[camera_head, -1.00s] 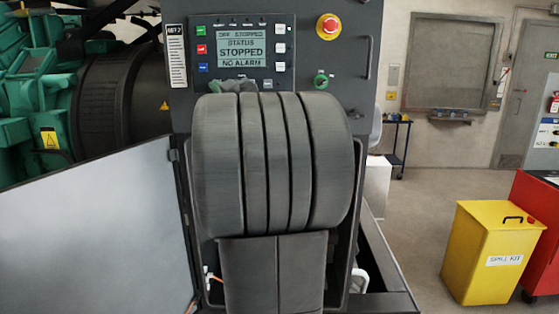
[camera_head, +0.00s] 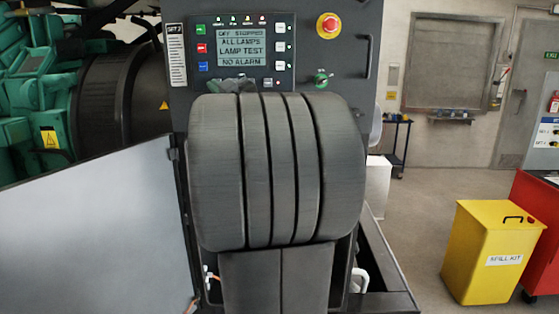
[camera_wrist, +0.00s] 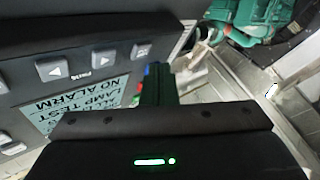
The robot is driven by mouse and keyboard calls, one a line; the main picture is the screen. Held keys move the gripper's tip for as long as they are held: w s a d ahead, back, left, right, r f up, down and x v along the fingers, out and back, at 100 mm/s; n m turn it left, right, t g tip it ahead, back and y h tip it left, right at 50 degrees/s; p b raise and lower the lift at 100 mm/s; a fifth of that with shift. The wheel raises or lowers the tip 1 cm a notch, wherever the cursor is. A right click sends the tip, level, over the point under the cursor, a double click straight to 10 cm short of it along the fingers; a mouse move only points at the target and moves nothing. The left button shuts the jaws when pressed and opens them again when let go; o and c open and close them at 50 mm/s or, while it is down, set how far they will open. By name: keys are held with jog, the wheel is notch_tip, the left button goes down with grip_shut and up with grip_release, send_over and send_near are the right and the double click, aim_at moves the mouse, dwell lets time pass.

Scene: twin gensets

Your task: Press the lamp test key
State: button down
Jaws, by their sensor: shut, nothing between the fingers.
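The control panel (camera_head: 243,50) stands upright at the top middle of the head view. Its screen (camera_head: 240,46) reads "OFF STOPPED, ALL LAMPS, LAMP TEST, NO ALARM", and the small lamps above it are lit. My gripper (camera_head: 235,86) is at the panel's lower edge, mostly hidden behind my arm. In the wrist view my shut, empty gripper (camera_wrist: 158,72) is close to the panel, beside the end of the lower key row (camera_wrist: 103,58). I cannot pick out the lamp test key by its label, nor tell whether the fingertips touch a key.
A red emergency stop (camera_head: 328,26) and a green selector switch (camera_head: 321,78) are right of the panel keys. An open cabinet door (camera_head: 90,225) is at lower left. A yellow spill kit bin (camera_head: 490,250) stands right, with open floor behind.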

jog(key=s+b, duration=0.1)
jog(key=s, duration=0.5)
jog(key=shift+a, duration=0.1)
dwell(0.3)
jog(key=shift+w, duration=0.1)
dwell(0.4)
